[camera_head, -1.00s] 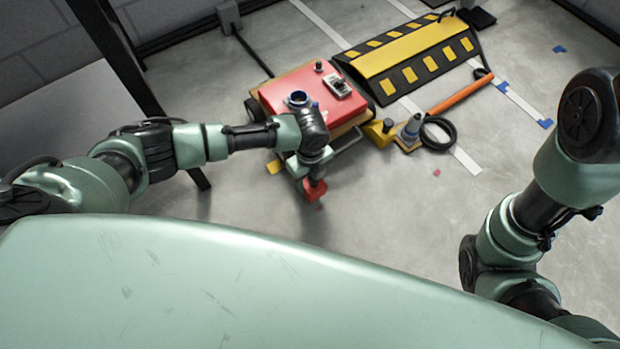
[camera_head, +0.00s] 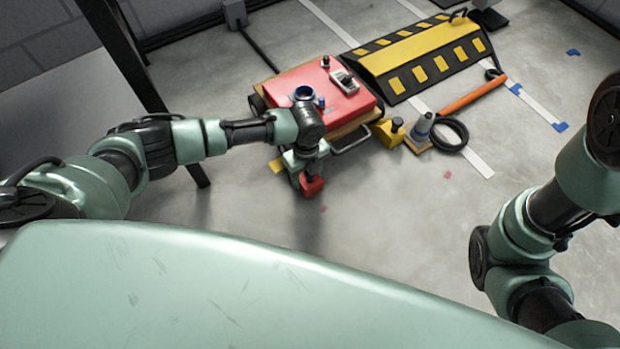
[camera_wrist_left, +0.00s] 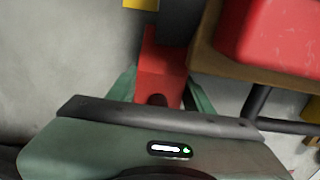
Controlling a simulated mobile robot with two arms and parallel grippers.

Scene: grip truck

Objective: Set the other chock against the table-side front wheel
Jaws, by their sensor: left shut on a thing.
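The red chock (camera_head: 312,185) hangs from my left gripper (camera_head: 308,171), whose fingers are shut on it. It is beside the near end of the truck, apparently above the floor. In the left wrist view the red chock (camera_wrist_left: 160,70) sits between the green fingers (camera_wrist_left: 160,92), left of the truck's wooden deck (camera_wrist_left: 208,55). The truck has a red box (camera_head: 318,92) on top and a black bar at its front. The table-side front wheel is hidden by my arm and the deck. My right arm is at the right edge; its gripper is out of view.
A yellow piece (camera_head: 278,165) lies on the table side. A table leg (camera_head: 180,140) stands left. A yellow-black ramp (camera_head: 425,60) lies behind.

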